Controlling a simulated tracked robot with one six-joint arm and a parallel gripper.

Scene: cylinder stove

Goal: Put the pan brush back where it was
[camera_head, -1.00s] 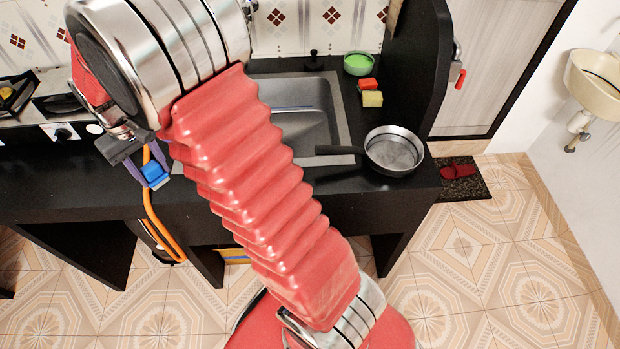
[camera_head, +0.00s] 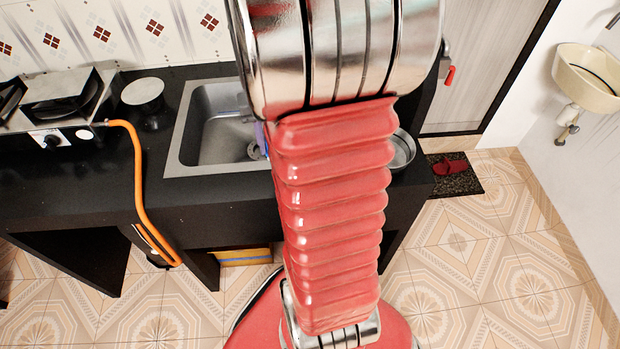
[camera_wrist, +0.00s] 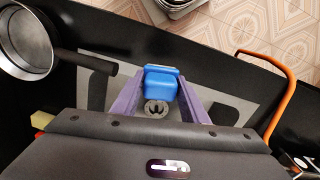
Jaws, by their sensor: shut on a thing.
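The pan brush is most likely the blue block-like thing (camera_wrist: 161,84) in the wrist view; only its blue end shows clearly. My gripper (camera_wrist: 162,73) is shut on it, with a purple finger on each side. The gripper holds it over the sink (camera_head: 185,135), whose drain shows just below it in the wrist view. In the head view my arm hides the brush and most of the gripper; only a sliver of purple shows at the arm's left edge. The brush's height above the sink is unclear.
A pan (camera_wrist: 27,45) stands on the black counter (camera_head: 75,185), its handle pointing towards the gripper. My arm hides most of it in the head view. An orange hose (camera_head: 139,180) hangs over the counter front, beside the stove (camera_head: 62,105) at left.

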